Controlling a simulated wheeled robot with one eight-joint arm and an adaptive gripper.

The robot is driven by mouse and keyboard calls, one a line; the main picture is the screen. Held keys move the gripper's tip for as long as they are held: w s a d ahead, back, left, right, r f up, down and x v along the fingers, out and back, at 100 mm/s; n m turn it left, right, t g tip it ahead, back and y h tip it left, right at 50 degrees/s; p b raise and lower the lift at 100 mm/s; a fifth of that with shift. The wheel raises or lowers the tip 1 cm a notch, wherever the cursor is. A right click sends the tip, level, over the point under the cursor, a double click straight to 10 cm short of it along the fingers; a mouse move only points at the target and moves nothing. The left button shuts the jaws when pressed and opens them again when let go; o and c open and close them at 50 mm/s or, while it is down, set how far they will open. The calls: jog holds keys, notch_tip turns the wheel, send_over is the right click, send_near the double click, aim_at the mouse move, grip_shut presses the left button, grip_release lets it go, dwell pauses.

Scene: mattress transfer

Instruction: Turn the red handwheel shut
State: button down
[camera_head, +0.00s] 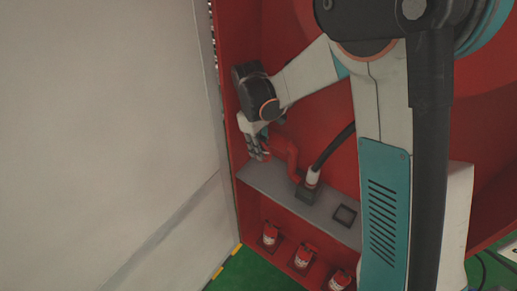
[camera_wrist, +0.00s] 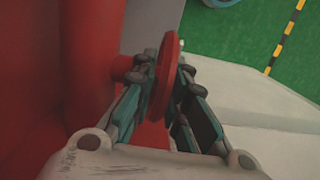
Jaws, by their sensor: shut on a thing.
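The red handwheel (camera_wrist: 164,80) shows edge-on in the wrist view, as a thin round disc between my gripper's two fingers. My gripper (camera_wrist: 163,82) is shut on its rim, with one finger on each face. A red stem or pipe (camera_wrist: 120,68) lies to the left of the wheel, against a red surface. In the head view my gripper (camera_head: 259,150) is at the left side of the red cabinet, by a bent red pipe (camera_head: 287,150). The handwheel cannot be made out there, hidden by my gripper.
A grey shelf (camera_head: 270,193) runs below the pipe. It bears a black hose with a white fitting (camera_head: 312,176) and a square dark socket (camera_head: 345,215). Several red items (camera_head: 304,256) stand lower down. A pale wall (camera_head: 110,130) fills the left, close beside my gripper.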

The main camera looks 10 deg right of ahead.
dwell(0.4)
jog(key=c, duration=1.6)
grip_release()
jog(key=shift+w+a+r, duration=0.1)
jog(key=shift+w+r, duration=0.05)
jog(key=shift+r, duration=1.1)
jog(key=shift+w+a+r, duration=0.1)
jog(key=shift+a+r, duration=0.05)
jog(key=shift+r, duration=1.05)
jog(key=shift+w+a+r, duration=0.1)
jog(key=shift+w+r, duration=0.05)
jog(key=shift+r, duration=1.1)
